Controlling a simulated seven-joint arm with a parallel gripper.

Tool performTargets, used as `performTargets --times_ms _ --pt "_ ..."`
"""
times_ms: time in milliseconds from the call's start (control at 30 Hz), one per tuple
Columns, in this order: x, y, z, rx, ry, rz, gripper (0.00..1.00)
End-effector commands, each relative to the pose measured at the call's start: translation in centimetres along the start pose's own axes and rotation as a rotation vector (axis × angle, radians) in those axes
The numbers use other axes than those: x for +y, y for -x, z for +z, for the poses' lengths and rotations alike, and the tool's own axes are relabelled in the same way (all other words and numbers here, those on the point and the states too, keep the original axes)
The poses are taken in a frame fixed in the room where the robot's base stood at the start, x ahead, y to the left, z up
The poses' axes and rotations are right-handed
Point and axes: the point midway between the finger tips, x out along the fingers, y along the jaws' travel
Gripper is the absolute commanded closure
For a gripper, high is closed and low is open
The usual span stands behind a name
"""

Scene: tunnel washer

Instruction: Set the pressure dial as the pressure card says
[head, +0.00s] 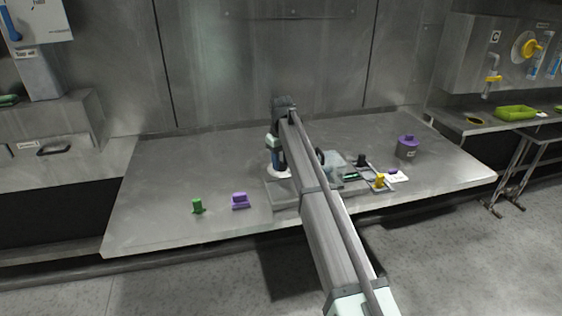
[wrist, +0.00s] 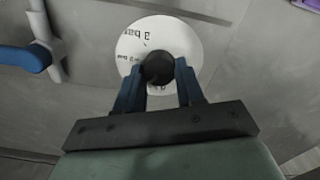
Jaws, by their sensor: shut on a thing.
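In the wrist view the pressure dial is a white disc (wrist: 190,42) with a black knob (wrist: 158,64) at its middle. No card can be surely picked out as the pressure card.
A green block (head: 197,206) and a purple block (head: 240,201) lie to the left. To the right are a yellow piece (head: 380,181), a white card (head: 399,177) too small to read and a purple-lidded pot (head: 407,148). A blue handle (wrist: 25,60) is beside the disc.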

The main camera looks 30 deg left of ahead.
Motion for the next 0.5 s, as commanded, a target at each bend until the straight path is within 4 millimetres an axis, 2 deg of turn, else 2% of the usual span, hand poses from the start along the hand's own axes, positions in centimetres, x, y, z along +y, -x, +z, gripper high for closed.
performTargets --times_ms 500 --pt "0.16 0.03 0.02 0.000 -0.491 0.000 0.93"
